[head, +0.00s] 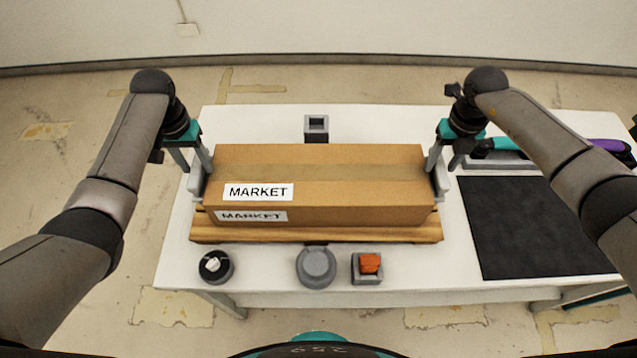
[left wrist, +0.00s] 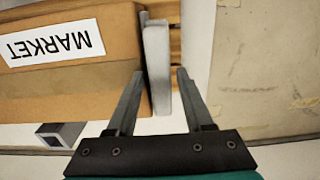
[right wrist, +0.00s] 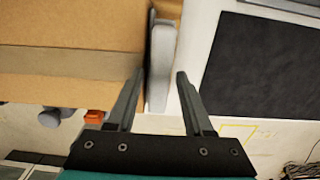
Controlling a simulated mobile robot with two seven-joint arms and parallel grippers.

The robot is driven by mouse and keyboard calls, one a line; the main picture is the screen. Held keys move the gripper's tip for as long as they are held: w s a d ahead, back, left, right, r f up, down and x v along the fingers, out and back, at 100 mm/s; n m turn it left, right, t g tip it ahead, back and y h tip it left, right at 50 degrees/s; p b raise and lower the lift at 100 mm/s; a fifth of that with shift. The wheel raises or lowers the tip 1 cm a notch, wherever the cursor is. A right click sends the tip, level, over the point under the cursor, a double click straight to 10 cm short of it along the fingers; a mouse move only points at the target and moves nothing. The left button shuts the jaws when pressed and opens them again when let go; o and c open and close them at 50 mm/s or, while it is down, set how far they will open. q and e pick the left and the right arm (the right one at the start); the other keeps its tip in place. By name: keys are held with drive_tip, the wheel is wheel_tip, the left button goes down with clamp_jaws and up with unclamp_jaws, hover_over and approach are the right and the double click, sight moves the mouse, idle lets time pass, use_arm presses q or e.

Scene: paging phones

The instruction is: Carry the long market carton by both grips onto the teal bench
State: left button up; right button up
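The long brown market carton (head: 330,180) with white MARKET labels lies on a wooden board (head: 320,234) on a white table (head: 540,290). It has a grey grip at each end. The left-end grip (left wrist: 157,65) stands between the parted fingers of my left gripper (head: 190,165), with gaps showing in the left wrist view (left wrist: 155,85). The right-end grip (right wrist: 160,60) stands between the parted fingers of my right gripper (head: 446,160), also apart in the right wrist view (right wrist: 158,85). I cannot make out a teal bench.
A black mat (head: 530,230) lies right of the carton, with a tray of teal and purple items (head: 600,148) behind it. A dial (head: 215,266), a grey round knob (head: 316,266) and an orange switch (head: 368,264) line the front. A grey square holder (head: 316,127) stands behind the carton.

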use_arm(q)
clamp_jaws()
use_arm(e)
clamp_jaws()
use_arm(q)
drive_tip(key=shift+w+r, duration=0.1)
use_arm(e)
drive_tip(key=shift+w+r, duration=0.1)
idle(0.7)
